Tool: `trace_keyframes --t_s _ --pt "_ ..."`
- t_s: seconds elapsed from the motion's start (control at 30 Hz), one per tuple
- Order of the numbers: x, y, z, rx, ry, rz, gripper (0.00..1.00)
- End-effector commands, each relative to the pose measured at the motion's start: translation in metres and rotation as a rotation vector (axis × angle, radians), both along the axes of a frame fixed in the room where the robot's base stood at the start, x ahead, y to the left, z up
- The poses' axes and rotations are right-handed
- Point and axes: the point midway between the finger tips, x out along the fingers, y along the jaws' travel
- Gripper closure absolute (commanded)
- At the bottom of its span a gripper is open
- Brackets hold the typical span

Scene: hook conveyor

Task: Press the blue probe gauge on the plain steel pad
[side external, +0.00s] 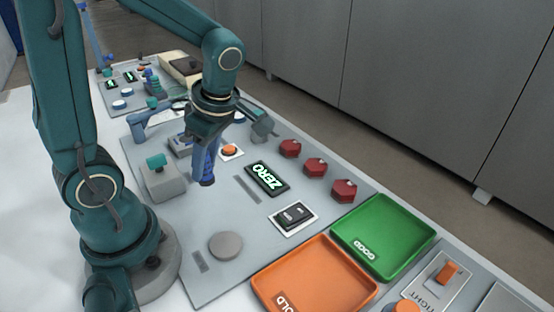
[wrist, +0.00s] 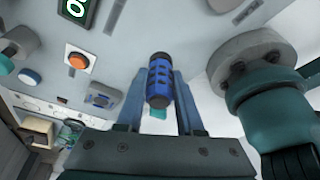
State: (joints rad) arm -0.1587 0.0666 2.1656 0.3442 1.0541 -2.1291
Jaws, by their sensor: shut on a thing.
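The blue probe gauge (side external: 208,168) is a blue and black cylinder. It hangs upright below my gripper (side external: 206,142) in the side view, its dark tip pointing down above the panel. In the wrist view the gauge (wrist: 159,82) sits between the two fingers of my gripper (wrist: 157,100), which is shut on it. The plain steel pad (side external: 226,245) appears to be the flat round grey disc at the near part of the panel, apart from the gauge. A grey disc edge (wrist: 224,4) also shows at the top of the wrist view.
A display (side external: 267,179) reads ZERO. Several red hexagonal pieces (side external: 315,167) stand beyond it. A black switch (side external: 295,215), a green tray (side external: 383,236) and an orange tray (side external: 314,277) lie to the right. A grey block with a teal knob (side external: 163,180) stands left of the gauge.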

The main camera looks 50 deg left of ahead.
Motion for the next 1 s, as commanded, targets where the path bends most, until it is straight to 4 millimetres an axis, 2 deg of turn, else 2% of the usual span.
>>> trace_keyframes --t_s 0.27,0.37,0.7,0.83,1.0 --pt "-0.003 -0.003 -0.001 0.002 0.001 0.024 1.0" --pt "-0.003 -0.015 -0.001 0.002 0.0 -0.019 1.0" --pt "-0.015 -0.079 -0.001 0.003 0.002 -0.337 1.0" --pt "-0.021 -0.096 -0.001 0.003 0.001 -0.446 1.0" --pt "-0.026 -0.109 0.0 0.001 -0.001 -0.533 1.0"
